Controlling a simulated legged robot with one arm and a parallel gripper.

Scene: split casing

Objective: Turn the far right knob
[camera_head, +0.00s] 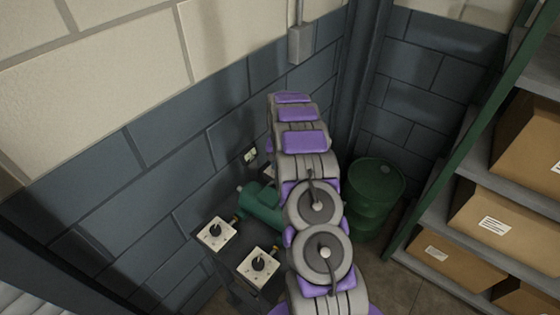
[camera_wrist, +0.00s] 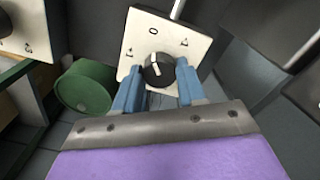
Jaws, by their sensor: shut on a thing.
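In the wrist view a black round knob (camera_wrist: 157,72) with a white pointer line sits on a pale square plate (camera_wrist: 142,27) with dark marks around it. My gripper (camera_wrist: 160,70) has its two blue fingers on either side of this knob and is shut on it. In the head view two similar plates with black knobs show, a left one (camera_head: 216,233) and a nearer one (camera_head: 259,264). My arm covers the area to their right, and my gripper cannot be made out there.
A green barrel (camera_head: 377,183) stands in the corner; it also shows in the wrist view (camera_wrist: 83,88). A green motor-like unit (camera_head: 262,204) is by the block wall. Shelves with cardboard boxes (camera_head: 457,259) stand at right. Another pale plate (camera_wrist: 27,25) is at the wrist view's upper left.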

